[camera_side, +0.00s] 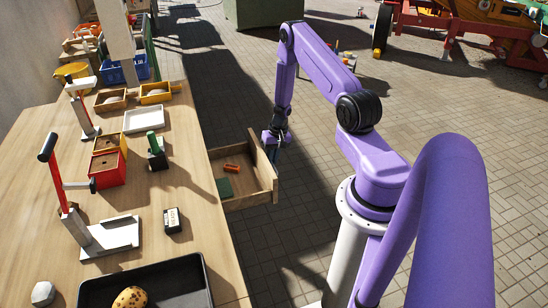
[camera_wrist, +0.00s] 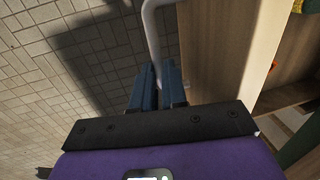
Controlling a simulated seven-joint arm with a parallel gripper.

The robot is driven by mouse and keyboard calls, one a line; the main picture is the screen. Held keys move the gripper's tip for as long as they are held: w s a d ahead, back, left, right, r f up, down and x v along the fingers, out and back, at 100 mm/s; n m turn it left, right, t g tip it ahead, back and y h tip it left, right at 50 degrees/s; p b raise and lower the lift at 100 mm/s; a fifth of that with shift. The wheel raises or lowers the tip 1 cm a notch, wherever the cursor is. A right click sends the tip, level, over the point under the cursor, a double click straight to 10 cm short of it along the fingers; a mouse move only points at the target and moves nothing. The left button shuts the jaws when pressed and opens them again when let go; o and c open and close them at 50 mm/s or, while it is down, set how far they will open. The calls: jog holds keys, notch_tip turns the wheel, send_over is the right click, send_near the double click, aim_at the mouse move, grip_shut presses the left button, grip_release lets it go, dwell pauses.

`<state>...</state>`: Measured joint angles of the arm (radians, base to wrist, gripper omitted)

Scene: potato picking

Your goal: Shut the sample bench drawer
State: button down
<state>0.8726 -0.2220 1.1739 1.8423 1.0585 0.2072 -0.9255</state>
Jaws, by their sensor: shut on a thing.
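The wooden sample bench drawer (camera_side: 250,201) stands pulled out from the right side of the bench (camera_side: 185,220) in the side view. Its front panel also fills the upper right of the wrist view (camera_wrist: 222,55). A grey curved handle (camera_wrist: 151,28) stands off that panel. My gripper (camera_wrist: 157,88), with blue fingers, is shut on the handle. In the side view my gripper (camera_side: 273,152) is at the outer face of the drawer front, and the handle is mostly hidden there.
An orange item (camera_side: 231,168) and a green block (camera_side: 224,187) lie in the drawer.

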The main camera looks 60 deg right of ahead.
send_near(230, 177)
jog(key=f, duration=0.3)
jog(key=w+f, duration=0.1)
jog(key=f, duration=0.1)
jog(key=shift+a, duration=0.25)
jog(key=c, duration=1.2)
grip_release()
jog(key=shift+f, duration=0.1)
jog(key=shift+o, duration=0.2)
notch_tip(230, 177, up, 17)
jog(key=s+d, duration=0.2)
jog(key=shift+s+d, duration=0.15)
